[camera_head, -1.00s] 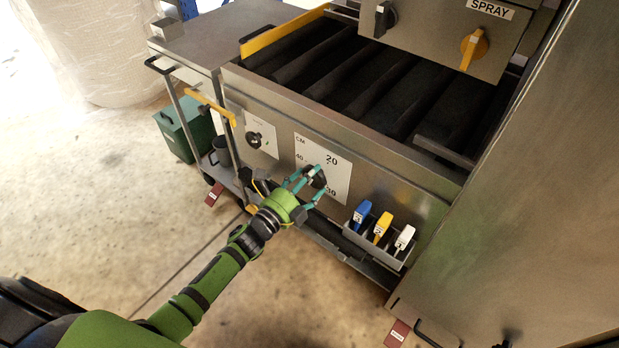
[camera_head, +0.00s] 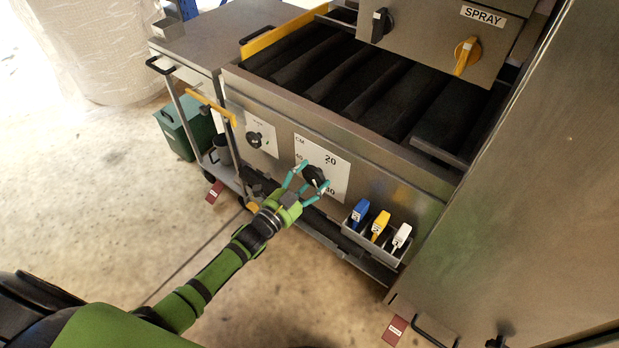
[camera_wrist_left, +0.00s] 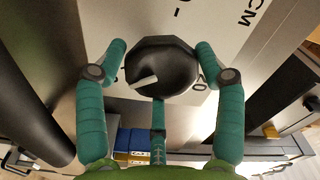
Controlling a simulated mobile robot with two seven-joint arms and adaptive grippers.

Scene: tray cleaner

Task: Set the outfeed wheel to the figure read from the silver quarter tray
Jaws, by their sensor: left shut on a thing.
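The outfeed wheel appears to be the black knob (camera_head: 314,176) on the white plate (camera_head: 336,163) marked CM, with 20, 30 and 40 around it. My left gripper (camera_head: 314,175) has its teal fingers on either side of this knob, shut on it. In the left wrist view the black knob (camera_wrist_left: 172,68) sits between the fingertips (camera_wrist_left: 165,62), a third finger below it. Its white pointer (camera_wrist_left: 143,83) points to the lower left of that picture; the figure there is hidden. No silver quarter tray can be made out. My right gripper is out of view.
A smaller black dial (camera_head: 254,139) is left of the plate. A rack (camera_head: 372,246) with blue, yellow and white handled items sits low at right. A yellow knob (camera_head: 467,55) is under the SPRAY label. A cart (camera_head: 196,123) and green bin (camera_head: 184,132) stand left.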

